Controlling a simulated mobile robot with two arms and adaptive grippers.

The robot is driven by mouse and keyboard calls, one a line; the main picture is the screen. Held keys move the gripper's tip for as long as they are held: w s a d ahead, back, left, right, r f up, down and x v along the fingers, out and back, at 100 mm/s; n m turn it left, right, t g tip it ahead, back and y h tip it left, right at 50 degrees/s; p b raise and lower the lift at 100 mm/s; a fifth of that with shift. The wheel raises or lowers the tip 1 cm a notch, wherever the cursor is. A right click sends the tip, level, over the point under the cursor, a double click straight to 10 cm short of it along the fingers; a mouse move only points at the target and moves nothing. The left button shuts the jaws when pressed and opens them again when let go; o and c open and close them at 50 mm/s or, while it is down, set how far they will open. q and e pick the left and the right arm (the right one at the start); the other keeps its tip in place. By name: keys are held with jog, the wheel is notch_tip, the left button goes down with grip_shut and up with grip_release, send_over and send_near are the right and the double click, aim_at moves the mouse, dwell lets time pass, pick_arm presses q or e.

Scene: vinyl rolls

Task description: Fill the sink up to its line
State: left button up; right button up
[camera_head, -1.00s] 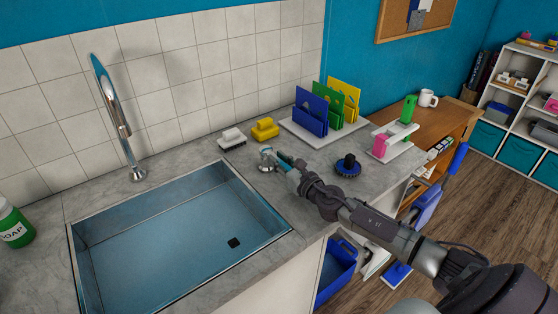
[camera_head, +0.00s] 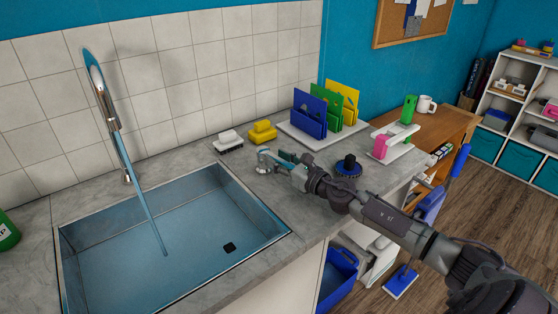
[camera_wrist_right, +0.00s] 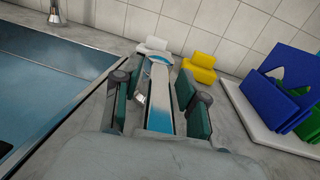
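The sink (camera_head: 75,240) is a steel basin with a bluish floor; I cannot make out a fill line or tell the water depth. A blue stream (camera_head: 150,210) runs from the tall chrome faucet (camera_head: 108,112) into it. A small black square (camera_head: 229,247) shows low in the basin. My right gripper (camera_head: 280,163) is at the metal tap lever (camera_head: 264,167) on the counter right of the sink. In the right wrist view, the lever's long silver and blue handle (camera_wrist_right: 160,105) lies between the open green-padded fingers (camera_wrist_right: 160,98), with gaps showing. My left gripper is out of view.
A tray (camera_head: 300,137) with blue, green and yellow boards is at the back right. A blue round brush (camera_head: 348,166) stands beside my right arm. A green soap bottle (camera_head: 7,234) is far left.

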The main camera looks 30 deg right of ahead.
aim_at(290, 165)
dwell(0.3)
jog(key=v, duration=1.2)
dwell(0.7)
jog(key=b+v, duration=0.2)
jog(key=v, duration=0.2)
jog(key=shift+s+f, duration=0.1)
jog(key=shift+f, duration=0.05)
jog(key=shift+w, duration=0.2)
jog(key=p+x, duration=0.3)
jog(key=x, duration=0.9)
jog(key=shift+d, duration=0.1)
jog(key=shift+w+a, duration=0.2)
jog(key=shift+w, duration=0.5)
grip_shut()
